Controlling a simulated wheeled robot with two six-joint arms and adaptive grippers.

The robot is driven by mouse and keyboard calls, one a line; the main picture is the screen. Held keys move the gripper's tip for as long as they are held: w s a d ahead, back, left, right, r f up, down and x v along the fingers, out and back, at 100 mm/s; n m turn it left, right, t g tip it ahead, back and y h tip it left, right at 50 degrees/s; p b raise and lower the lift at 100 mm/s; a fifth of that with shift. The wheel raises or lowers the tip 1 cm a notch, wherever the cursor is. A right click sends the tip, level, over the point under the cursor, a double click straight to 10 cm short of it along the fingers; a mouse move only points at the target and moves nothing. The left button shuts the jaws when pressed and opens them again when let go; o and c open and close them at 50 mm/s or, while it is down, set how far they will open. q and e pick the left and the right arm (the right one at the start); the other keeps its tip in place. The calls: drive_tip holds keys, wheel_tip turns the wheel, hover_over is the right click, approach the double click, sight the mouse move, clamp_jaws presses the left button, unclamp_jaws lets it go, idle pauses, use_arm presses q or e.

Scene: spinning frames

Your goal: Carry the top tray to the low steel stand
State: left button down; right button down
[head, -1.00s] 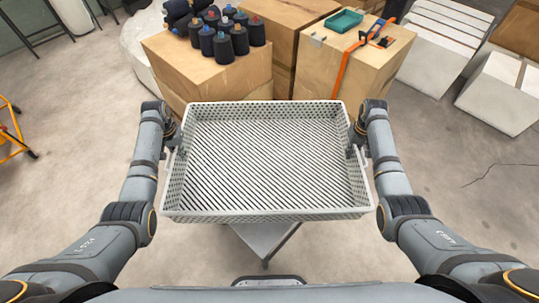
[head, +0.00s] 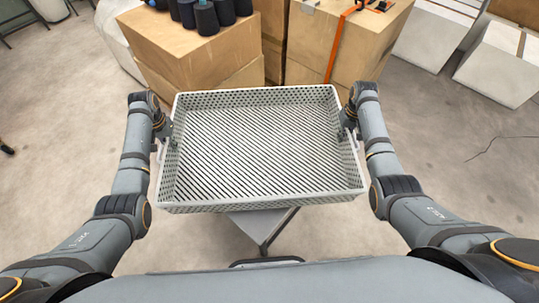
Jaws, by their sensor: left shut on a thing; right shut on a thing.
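A light grey perforated tray (head: 262,145) with a slatted floor is held in the air in front of me; it is empty. My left gripper (head: 168,136) is shut on the tray's left side wall. My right gripper (head: 348,120) is shut on its right side wall. The fingertips are partly hidden by the tray's sides. Below the tray's near edge, part of a grey metal stand (head: 262,224) shows; the tray hides the rest of it. The tray is above the stand, and I cannot tell the gap between them.
Stacked cardboard boxes (head: 190,45) with dark yarn cones (head: 207,18) stand behind the tray on the left. More boxes (head: 352,42) with an orange strap stand behind right. White boxes (head: 500,72) are at far right. Open floor (head: 450,180) lies to both sides.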

sight(178, 156)
drive_tip(key=shift+r, duration=0.1)
use_arm(q)
drive_tip(key=shift+f, duration=0.1)
use_arm(e)
drive_tip(key=shift+f, duration=0.2)
